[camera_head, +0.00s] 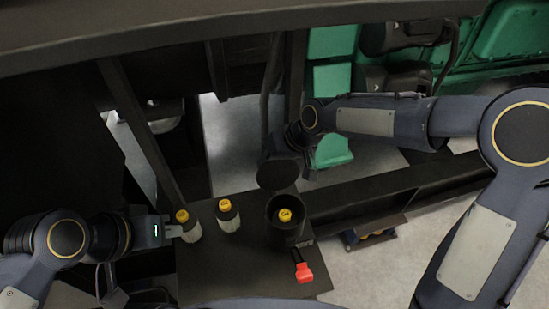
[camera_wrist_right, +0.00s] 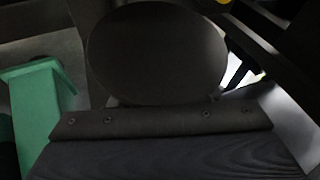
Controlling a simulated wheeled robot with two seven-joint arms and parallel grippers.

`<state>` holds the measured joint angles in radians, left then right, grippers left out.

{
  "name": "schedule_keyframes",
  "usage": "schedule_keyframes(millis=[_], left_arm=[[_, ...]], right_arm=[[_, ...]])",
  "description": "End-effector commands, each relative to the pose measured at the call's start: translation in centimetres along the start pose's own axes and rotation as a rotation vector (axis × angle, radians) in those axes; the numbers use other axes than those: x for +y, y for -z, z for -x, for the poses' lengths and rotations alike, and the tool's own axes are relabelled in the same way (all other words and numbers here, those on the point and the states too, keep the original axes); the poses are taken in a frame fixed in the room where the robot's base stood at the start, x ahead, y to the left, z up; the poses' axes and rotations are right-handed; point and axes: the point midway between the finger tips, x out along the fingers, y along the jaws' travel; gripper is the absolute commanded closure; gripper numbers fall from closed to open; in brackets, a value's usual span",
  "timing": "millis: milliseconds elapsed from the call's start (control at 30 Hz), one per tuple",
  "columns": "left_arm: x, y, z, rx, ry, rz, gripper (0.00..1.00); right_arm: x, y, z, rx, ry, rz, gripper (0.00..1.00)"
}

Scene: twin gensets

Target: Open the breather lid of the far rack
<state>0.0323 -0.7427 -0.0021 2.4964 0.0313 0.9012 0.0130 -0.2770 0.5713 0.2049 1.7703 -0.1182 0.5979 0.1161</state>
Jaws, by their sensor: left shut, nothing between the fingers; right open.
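A dark round lid (camera_head: 278,174) stands raised at the back of a black cylindrical cup (camera_head: 285,238), whose mouth is uncovered and shows a yellow cap (camera_head: 285,215) inside. A dark disc, which looks like this lid, fills the upper middle of the right wrist view (camera_wrist_right: 158,50). My right gripper (camera_head: 290,148) is just behind the lid; it is open, but its fingers are hard to make out against the dark parts. My left gripper (camera_head: 174,231) is shut and empty beside a yellow-capped bottle (camera_head: 190,230); I cannot tell whether it touches it.
A second yellow-capped bottle (camera_head: 228,216) stands between the first and the cup. A red handle (camera_head: 303,272) sticks out in front of the cup. A dark beam (camera_head: 400,187) runs to the right. Green machinery (camera_head: 333,75) stands behind. Dark posts frame the left.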

Motion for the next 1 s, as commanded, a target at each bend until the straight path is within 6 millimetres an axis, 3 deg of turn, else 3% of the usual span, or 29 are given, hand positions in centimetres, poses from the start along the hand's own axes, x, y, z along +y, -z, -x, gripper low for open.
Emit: schedule_keyframes(millis=[167,600,1000], left_arm=[[-0.1,-0.1,-0.1,0.0,0.0,0.0,1.0],[-0.4,-0.4,-0.8,0.0,0.0,0.0,1.0],[-0.4,-0.4,-0.8,0.0,0.0,0.0,1.0]], right_arm=[[-0.1,0.1,0.8,0.003,0.001,0.0,0.57],[0.1,0.0,7.3,0.003,-0.001,0.0,0.57],[0.0,0.0,7.8,0.0,0.0,0.0,0.57]])
